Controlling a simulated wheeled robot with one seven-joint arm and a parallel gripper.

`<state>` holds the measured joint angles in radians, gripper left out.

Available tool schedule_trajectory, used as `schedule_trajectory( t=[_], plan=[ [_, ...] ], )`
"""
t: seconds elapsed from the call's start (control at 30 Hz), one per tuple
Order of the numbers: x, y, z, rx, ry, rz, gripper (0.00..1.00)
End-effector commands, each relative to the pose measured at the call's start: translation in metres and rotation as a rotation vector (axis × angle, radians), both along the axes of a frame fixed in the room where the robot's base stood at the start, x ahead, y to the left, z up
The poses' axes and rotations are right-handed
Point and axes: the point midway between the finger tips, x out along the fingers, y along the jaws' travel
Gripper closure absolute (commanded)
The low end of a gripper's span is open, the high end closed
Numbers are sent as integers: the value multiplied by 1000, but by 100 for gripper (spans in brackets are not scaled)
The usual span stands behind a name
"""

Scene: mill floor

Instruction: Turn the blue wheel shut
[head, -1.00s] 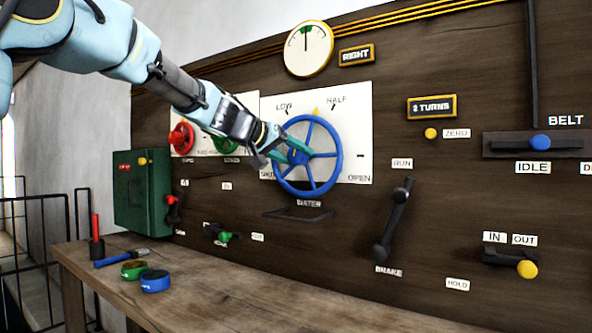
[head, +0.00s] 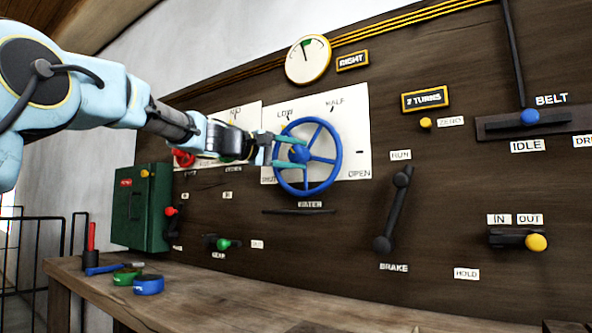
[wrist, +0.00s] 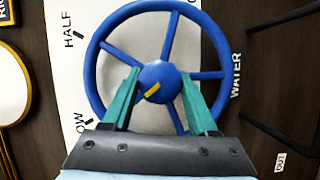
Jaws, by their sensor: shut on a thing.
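The blue wheel (head: 338,150) is mounted on a white plate marked LOW, HALF and OPEN, with WATER below it. A label at its lower left is partly hidden. My gripper (head: 305,155) reaches it from the left. In the wrist view, my gripper's teal fingers (wrist: 160,75) lie on either side of the wheel's hub (wrist: 157,82) and are shut on it. The hub bears a yellow mark. The rim and spokes spread around the fingers, and my gripper hides the lower rim in the wrist view.
A round gauge (head: 308,60) hangs above the wheel. A dark brake lever (head: 393,212) stands to the right. A dark bar (head: 298,211) sits just below the wheel. A green box (head: 142,208) and a bench (head: 215,290) with blue and green rings lie lower left.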

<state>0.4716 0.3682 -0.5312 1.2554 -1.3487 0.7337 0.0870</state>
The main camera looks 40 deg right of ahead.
Motion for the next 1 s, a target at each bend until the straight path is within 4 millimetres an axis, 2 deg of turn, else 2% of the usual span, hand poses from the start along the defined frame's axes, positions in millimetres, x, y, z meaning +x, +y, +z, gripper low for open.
schedule_trajectory(
  t=[0.03,0.6,1.0],
  plan=[
    [1,0,-8,-13,41,2,96],
    [1,0,-9,-147,557,2,96],
    [1,0,-7,-212,808,4,96]
  ],
)
